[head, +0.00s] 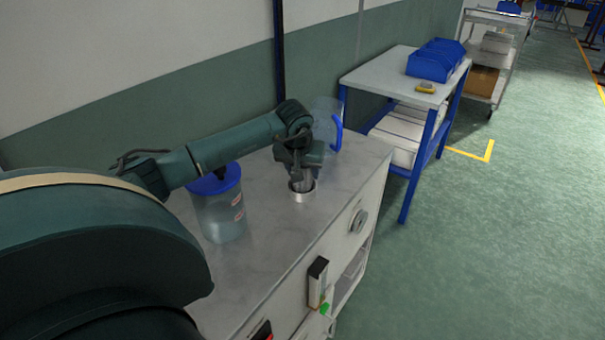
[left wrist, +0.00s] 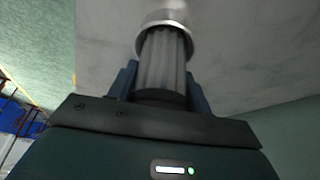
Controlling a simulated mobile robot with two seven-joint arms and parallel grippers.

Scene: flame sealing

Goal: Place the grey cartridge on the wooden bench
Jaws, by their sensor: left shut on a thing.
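My left gripper (head: 301,176) is above the grey-topped cabinet and shut on a grey ribbed cylinder, the grey cartridge. In the left wrist view the cartridge (left wrist: 163,62) stands between the two fingers (left wrist: 160,84). Its far end meets a shiny metal ring or cup (left wrist: 166,22), which shows in the head view as a silver ring (head: 303,195) at the cabinet top. I cannot tell whether the cartridge sits inside the ring. No surface that looks clearly wooden is in view. My right gripper is not in view.
On the cabinet top (head: 270,240), a clear container with a blue lid (head: 222,210) stands left of the gripper. A clear jug with a blue handle (head: 327,122) stands just behind it. A blue-framed table (head: 375,78) with blue bins (head: 436,60) stands beyond. Floor at right is clear.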

